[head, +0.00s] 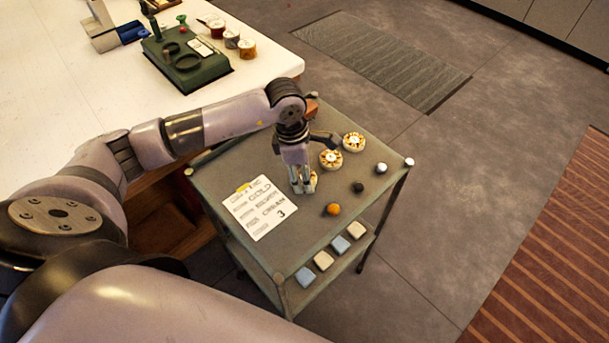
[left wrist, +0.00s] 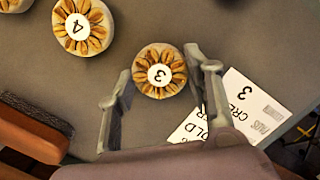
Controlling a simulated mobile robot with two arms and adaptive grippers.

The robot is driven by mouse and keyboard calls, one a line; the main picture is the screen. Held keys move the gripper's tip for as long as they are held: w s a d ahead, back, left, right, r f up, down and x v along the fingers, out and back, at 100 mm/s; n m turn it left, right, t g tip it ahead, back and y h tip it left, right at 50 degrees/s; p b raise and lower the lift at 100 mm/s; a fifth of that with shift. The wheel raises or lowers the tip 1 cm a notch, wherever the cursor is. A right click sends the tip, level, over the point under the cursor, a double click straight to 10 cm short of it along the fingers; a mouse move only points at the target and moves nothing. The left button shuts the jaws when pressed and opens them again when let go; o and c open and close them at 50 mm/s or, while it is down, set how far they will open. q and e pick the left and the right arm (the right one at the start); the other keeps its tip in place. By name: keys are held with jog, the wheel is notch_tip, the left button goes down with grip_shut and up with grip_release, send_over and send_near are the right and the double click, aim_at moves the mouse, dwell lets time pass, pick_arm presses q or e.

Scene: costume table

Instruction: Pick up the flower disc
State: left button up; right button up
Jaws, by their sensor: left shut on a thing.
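Several round flower discs, pale with a ring of tan petals and a numbered white centre, are at the grey cart top (head: 225,180). The disc numbered 3 (left wrist: 160,72) is between the fingers of my left gripper (left wrist: 160,65), which is shut on it. In the head view this gripper (head: 303,188) points down over the cart and hides most of that disc (head: 314,178). I cannot tell whether the disc touches the cart top. Disc 4 (left wrist: 83,27) lies apart from the fingers; two free discs show in the head view, a nearer one (head: 330,159) and a farther one (head: 354,142). My right gripper is not in view.
A white card (head: 260,208) with writing and a 3 lies left of the gripper. An orange ball (head: 333,209), a dark ball (head: 358,187) and a silver ball (head: 381,168) sit along the right side. Square tiles (head: 340,245) lie on the lower shelf. A white table (head: 60,90) stands behind left.

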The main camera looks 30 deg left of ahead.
pick_arm(q)
jog(key=shift+r, duration=0.1)
notch_tip(320, 180, up, 20)
jog(key=b, duration=0.2)
dwell(0.3)
jog(key=o, duration=0.4)
jog(key=shift+c, duration=0.2)
jog(key=c, duration=0.5)
